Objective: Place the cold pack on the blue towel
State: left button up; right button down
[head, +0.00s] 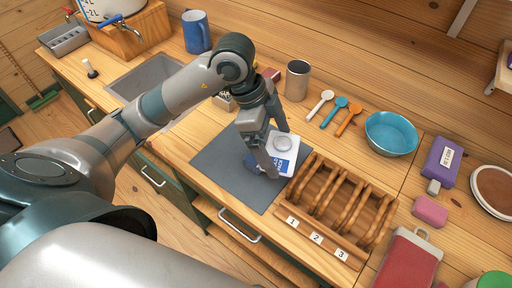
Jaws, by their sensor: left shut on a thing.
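The cold pack (290,158) is a white and blue pack with lettering on its label. It is at the right side of a flat slate-grey mat (214,155) on the wooden counter. My left gripper (275,155) reaches down from above and is shut on the pack, hiding part of it. I cannot tell whether the pack touches the mat. I see no clearly blue towel; I cannot tell whether the slate-grey mat is the towel. My right gripper is not in view.
A wooden rack (345,205) with slots marked 1, 2 and 3 stands close right of the pack. Behind are a metal cup (297,80), spoons (335,108) and a blue bowl (391,133). A sink (150,80) and blue mug (196,32) are left.

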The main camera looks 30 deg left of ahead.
pick_arm(q)
jog(key=shift+w+a+f+b, duration=0.25)
jog(key=shift+a+f+b, duration=0.2)
jog(key=shift+a, duration=0.1)
jog(key=w+a+f, duration=0.1)
jog(key=a, duration=0.1)
jog(key=a+f+p, duration=0.1)
jog(key=w+a+f+p, duration=0.1)
jog(key=a, duration=0.1)
jog(key=shift+w+a+f, duration=0.25)
jog(key=shift+w+a, duration=0.1)
jog(key=shift+w+a+f, duration=0.15)
jog(key=shift+a+f, duration=0.1)
jog(key=shift+a, duration=0.05)
jog(key=shift+f+p, duration=0.1)
jog(key=shift+p, duration=0.2)
jog(key=shift+f, duration=0.35)
notch_tip(320, 180, down, 3)
jog(key=shift+r+p, duration=0.15)
jog(key=shift+p, duration=0.7)
jog(key=shift+f, duration=0.2)
jog(key=shift+f, duration=0.15)
